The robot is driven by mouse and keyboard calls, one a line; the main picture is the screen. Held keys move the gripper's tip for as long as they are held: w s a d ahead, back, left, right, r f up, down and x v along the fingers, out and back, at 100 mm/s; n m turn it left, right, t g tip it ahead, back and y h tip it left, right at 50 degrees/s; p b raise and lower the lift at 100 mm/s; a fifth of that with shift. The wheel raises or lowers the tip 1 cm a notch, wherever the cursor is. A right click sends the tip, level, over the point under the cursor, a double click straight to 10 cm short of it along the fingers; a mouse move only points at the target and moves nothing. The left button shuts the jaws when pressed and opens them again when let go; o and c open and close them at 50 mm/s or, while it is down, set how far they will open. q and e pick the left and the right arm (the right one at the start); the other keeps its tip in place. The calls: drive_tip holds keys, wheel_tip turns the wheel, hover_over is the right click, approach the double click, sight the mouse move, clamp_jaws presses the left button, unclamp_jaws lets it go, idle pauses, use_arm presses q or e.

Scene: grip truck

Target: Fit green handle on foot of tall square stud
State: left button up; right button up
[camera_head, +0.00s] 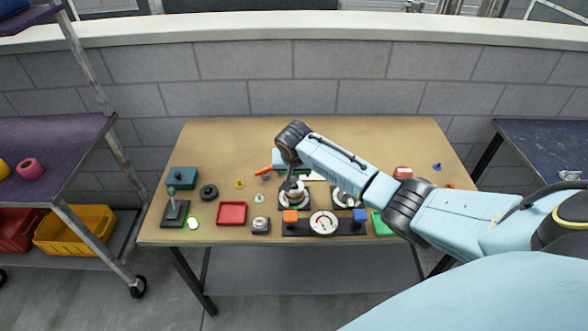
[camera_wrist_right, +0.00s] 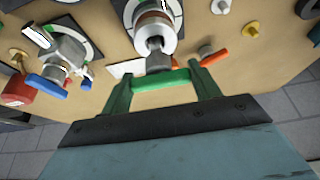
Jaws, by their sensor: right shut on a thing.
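My right gripper (camera_wrist_right: 160,82) is shut on the green handle (camera_wrist_right: 172,78), which spans crosswise between its two fingers in the right wrist view. A grey square-sided stud (camera_wrist_right: 158,61) stands just beyond the middle of the handle, below a white and copper-coloured valve body (camera_wrist_right: 154,25). The handle overlaps the stud's near end in the picture; I cannot tell whether they touch or are fitted. In the head view the right arm reaches over the table to this valve (camera_head: 296,195), and its hand hides the handle and stud. My left gripper is not in view.
An orange handle (camera_wrist_right: 214,57) sits close to the right finger. Another valve with a blue handle (camera_wrist_right: 47,86) stands left. A gauge panel (camera_head: 323,223), a red tray (camera_head: 232,213) and a green tray (camera_head: 381,226) line the table's front. The table's back strip (camera_head: 230,135) is clear.

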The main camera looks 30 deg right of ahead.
sight(294, 176)
drive_tip(key=shift+p, duration=0.4)
idle(0.3)
drive_tip(key=shift+f, duration=0.3)
idle(0.3)
drive_tip(key=shift+f, duration=0.3)
drive_tip(key=shift+f+b, duration=0.3)
drive_tip(key=shift+f, duration=0.15)
idle(0.4)
drive_tip(key=shift+f, duration=0.5)
idle(1.1)
drive_tip(key=o, duration=1.1)
drive_tip(key=shift+o, duration=0.3)
drive_tip(key=shift+o, duration=1.1)
